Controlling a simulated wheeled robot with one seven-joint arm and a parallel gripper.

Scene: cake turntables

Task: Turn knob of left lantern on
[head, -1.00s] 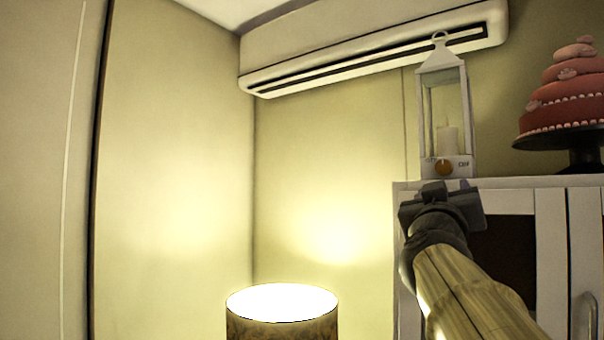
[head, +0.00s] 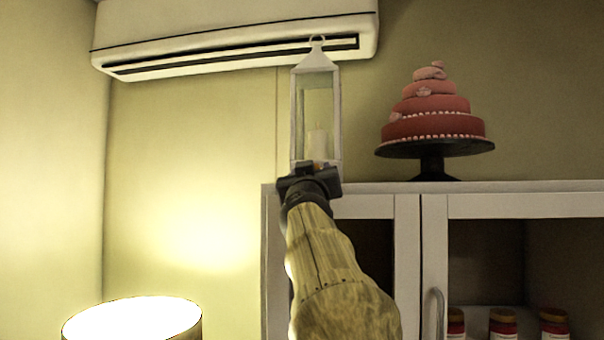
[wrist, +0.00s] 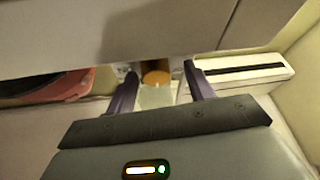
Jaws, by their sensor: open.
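The white lantern (head: 316,62) stands on top of the white cabinet, with a pale candle (head: 318,142) inside its frame. Its lower base is mostly hidden behind my gripper (head: 309,172) in the head view. In the wrist view the round orange-brown knob (wrist: 156,77) lies between the two dark fingers of my gripper (wrist: 160,73). The fingers are apart, with a visible gap on both sides of the knob. I cannot tell how far the fingertips are from the knob in depth.
A tiered pink-red cake (head: 433,105) sits on a black stand (head: 434,160) to the lantern's right. The cabinet (head: 500,205) has a door handle (head: 435,315) and jars inside. A lit lamp (head: 135,318) stands at lower left. An air conditioner (head: 230,40) hangs behind the lantern.

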